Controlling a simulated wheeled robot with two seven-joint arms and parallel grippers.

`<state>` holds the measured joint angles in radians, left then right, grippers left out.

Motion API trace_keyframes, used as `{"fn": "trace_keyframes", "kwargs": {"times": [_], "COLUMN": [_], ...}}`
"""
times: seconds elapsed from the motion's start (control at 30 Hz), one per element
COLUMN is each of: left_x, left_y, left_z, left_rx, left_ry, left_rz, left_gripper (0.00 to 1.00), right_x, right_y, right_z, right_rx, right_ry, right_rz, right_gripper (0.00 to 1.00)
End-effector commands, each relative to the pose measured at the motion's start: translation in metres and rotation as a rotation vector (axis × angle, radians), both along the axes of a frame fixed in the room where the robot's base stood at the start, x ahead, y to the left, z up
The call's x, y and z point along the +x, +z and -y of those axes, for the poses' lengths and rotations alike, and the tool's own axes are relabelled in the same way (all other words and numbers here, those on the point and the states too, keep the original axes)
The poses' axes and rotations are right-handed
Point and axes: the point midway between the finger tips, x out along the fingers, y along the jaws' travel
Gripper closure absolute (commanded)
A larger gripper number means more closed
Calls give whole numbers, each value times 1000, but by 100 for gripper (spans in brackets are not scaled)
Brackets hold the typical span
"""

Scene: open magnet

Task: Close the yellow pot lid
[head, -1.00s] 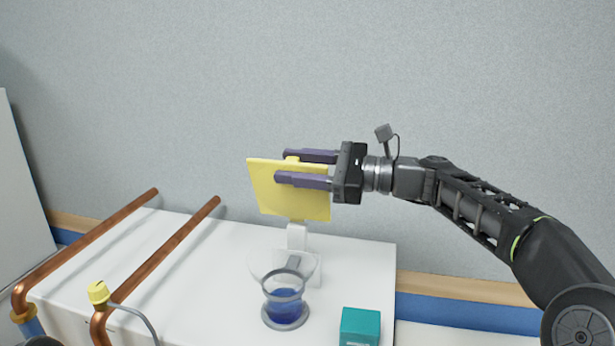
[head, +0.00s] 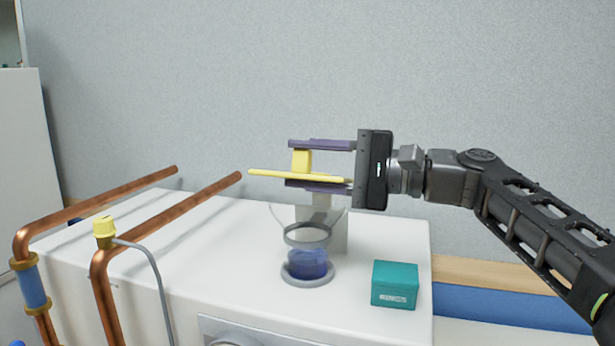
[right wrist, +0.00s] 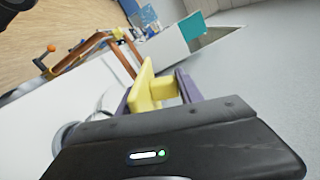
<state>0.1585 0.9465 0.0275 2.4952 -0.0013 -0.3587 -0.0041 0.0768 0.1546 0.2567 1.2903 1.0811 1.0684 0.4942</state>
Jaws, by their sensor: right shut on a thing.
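The yellow lid (head: 285,174) is a thin flat plate with a yellow block (head: 301,160) on its upper face. It is nearly level, tilted slightly, above a clear glass vessel (head: 307,236) holding blue liquid. A gap shows between lid and vessel. My right gripper (head: 296,164) comes in from the right and is shut on the lid, one finger above the block and one under the plate. In the right wrist view the lid (right wrist: 143,88) lies at the fingers. A white support (head: 332,228) stands behind the vessel. My left gripper is not in view.
A teal box (head: 395,284) stands right of the vessel on the white surface (head: 220,225). Copper pipes (head: 175,222) run along the left, with a yellow-capped fitting (head: 104,232) and grey cable (head: 155,275). A grey wall is behind.

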Motion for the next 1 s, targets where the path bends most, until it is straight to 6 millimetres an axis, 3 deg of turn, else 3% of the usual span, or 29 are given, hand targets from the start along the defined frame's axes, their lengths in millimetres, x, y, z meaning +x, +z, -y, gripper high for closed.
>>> {"fn": "trace_keyframes", "kwargs": {"times": [0.03,0.23,0.8,0.83,1.0], "left_x": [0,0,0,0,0], "left_y": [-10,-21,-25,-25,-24], "left_z": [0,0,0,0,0], "left_rx": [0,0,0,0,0], "left_ry": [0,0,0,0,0], "left_rz": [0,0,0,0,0], "left_gripper": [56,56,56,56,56], "right_x": [2,-1,-1,-1,-2], "right_y": [-10,-21,-29,-29,-27], "right_z": [2,0,-1,-1,-1], "right_rx": [-9,-17,-16,-16,-16], "right_ry": [-6,-3,-2,-2,-2], "right_rz": [18,32,18,18,23], "right_gripper": [100,100,100,54,43]}}
